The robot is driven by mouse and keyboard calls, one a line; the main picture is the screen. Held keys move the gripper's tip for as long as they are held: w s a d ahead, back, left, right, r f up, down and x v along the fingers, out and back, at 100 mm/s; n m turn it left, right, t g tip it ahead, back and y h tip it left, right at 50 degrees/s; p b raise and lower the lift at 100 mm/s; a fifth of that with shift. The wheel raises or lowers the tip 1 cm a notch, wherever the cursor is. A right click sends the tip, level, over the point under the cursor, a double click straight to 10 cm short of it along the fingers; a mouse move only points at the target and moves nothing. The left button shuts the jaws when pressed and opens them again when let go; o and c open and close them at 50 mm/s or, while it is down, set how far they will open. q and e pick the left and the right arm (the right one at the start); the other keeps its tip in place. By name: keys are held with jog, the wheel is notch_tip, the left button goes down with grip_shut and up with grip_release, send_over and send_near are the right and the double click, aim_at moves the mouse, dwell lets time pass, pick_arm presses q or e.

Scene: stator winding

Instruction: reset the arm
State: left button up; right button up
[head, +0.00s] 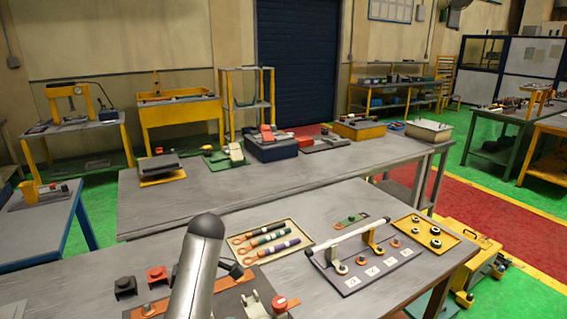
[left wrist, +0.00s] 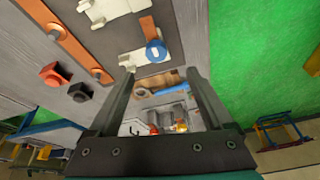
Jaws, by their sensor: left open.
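My left gripper shows in the left wrist view (left wrist: 158,76), with its two dark fingers spread apart and nothing held between them. Beyond the fingers is a blurred, cluttered area whose items I cannot make out. A white fixture with a blue ring knob (left wrist: 156,52) lies above the fingertips in that view. In the head view a grey arm link of mine rises from the bottom, left of centre, over the near table (head: 330,205). The fingers cannot be made out clearly there. My right gripper is in neither view.
On the near table are a tray of coloured-handled tools (head: 291,242), a plate with a white bar on yellow supports (head: 350,284), a yellow tray of round parts (head: 412,228), a red block (head: 157,276) and a black block (head: 125,287). A long table (head: 210,205) stands behind.

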pick_arm(q)
jog(key=s+f+m+t, duration=0.3)
jog(key=s+f+m, duration=0.5)
jog(key=s+m, duration=0.35)
jog(key=s+d+r+m+t+h, duration=0.1)
jog(key=s+d+r+m+h, duration=0.15)
jog(key=s+m, duration=0.4)
jog(key=s+d+r+m+t+h, duration=0.1)
jog(key=s+d+r+m, duration=0.1)
jog(key=s+d+m, duration=0.4)
jog(key=s+a+f+g+b, duration=0.2)
jog(key=f+b, duration=0.6)
jog(key=f, duration=2.2)
jog(key=s+a+f+b, duration=0.1)
jog(key=s+f+b, duration=0.2)
jog(key=s+f, duration=0.5)
jog(key=s+a+f+b, duration=0.1)
jog(key=s+f+b, duration=0.3)
jog(key=s+f, duration=0.4)
notch_tip(320, 180, down, 6)
jog(key=shift+s+a+r, duration=0.15)
jog(key=shift+s+r, duration=0.1)
jog(key=shift+s, duration=0.1)
